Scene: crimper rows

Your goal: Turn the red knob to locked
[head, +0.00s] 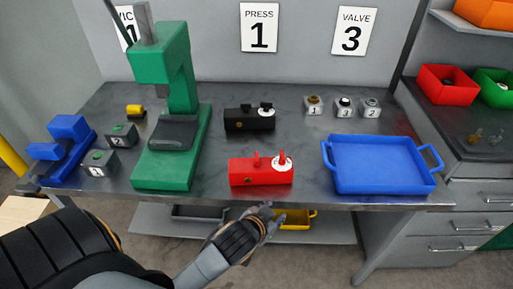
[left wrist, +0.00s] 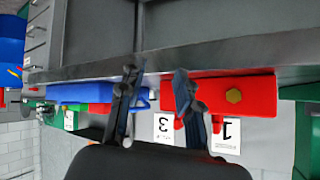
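A red block (head: 261,176) sits near the table's front edge in the head view. On its top are a red knob (head: 282,157) on a white round dial and a smaller red lever (head: 257,160). The dial's markings are too small to read. My left gripper (head: 271,214) is in front of the table edge, just below the red block in the picture and apart from it. In the left wrist view, which is upside down, its fingers (left wrist: 157,75) are spread with nothing between them. The red block (left wrist: 250,90) shows there behind and beside one finger. My right gripper is not in view.
A black block (head: 249,120) with knobs stands behind the red one. A blue tray (head: 380,165) is at right, a green press (head: 165,150) at left. Small numbered blocks (head: 343,107) stand at the back right. The grey table's (head: 307,190) front edge lies between gripper and block.

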